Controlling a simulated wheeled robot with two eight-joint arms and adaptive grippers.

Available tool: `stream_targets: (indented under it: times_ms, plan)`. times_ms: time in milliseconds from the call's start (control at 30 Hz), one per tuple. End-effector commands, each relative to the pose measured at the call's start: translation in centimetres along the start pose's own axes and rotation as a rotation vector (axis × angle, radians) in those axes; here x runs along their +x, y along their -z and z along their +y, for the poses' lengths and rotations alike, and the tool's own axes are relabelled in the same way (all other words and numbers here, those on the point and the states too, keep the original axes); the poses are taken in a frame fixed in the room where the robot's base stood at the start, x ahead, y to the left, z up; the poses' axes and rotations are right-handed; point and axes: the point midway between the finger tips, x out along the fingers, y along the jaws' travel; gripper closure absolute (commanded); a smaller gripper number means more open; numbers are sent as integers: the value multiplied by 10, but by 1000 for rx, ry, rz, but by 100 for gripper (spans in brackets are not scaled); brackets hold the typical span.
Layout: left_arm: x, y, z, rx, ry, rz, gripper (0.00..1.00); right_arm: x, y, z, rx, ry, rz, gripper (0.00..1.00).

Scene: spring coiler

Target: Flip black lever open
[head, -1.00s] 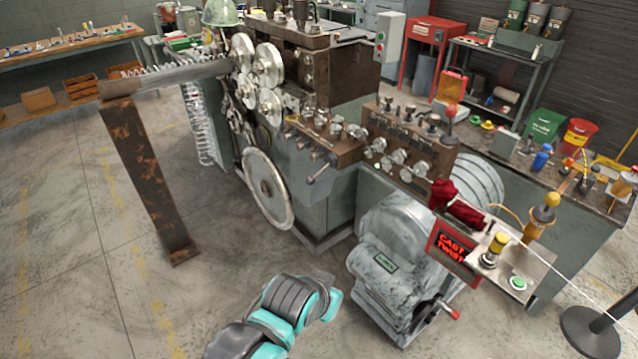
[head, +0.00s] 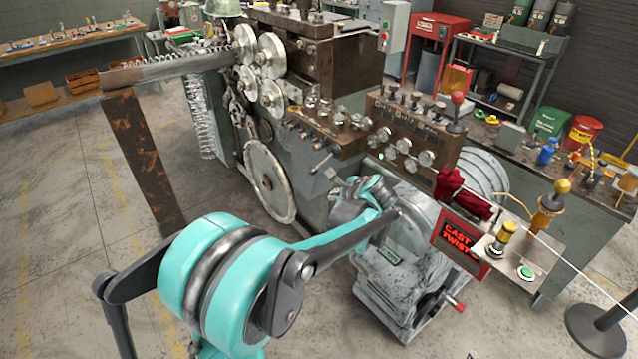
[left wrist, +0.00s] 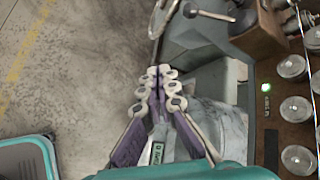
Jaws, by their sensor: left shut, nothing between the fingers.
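A short dark lever (head: 322,163) sticks out from the front of the spring coiler (head: 340,140), below its brown control block. It also shows at the top of the left wrist view (left wrist: 207,13), with a round knob at its end. My left gripper (head: 338,180) is just below and to the right of this lever in the head view, partly hidden by my own arm. In the left wrist view the left gripper's fingers (left wrist: 157,72) meet at the tips, shut and empty, apart from the lever. My right gripper is not in view.
A brown panel with several knobs (head: 405,135) and a red-balled lever (head: 457,100) stand right of the dark lever. A large handwheel (head: 270,182) is to its left. A grey motor housing (head: 395,275) sits below my gripper. Open floor lies at the left.

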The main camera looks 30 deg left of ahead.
Motion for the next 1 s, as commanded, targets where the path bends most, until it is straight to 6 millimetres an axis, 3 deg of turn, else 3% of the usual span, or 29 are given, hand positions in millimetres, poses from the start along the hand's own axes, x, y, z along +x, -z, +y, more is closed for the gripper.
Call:
stream_targets:
  times_ms: [33,100,300,800,1000]
  plan:
    - [22,8,-9,99,7,-44,100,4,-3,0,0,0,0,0]
    - [45,14,-18,231,10,-104,100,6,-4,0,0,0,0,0]
    - [85,26,-30,473,0,-217,100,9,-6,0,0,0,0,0]
    - [95,28,-33,532,-6,-244,100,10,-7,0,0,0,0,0]
    - [119,23,-32,530,-7,-244,100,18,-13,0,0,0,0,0]
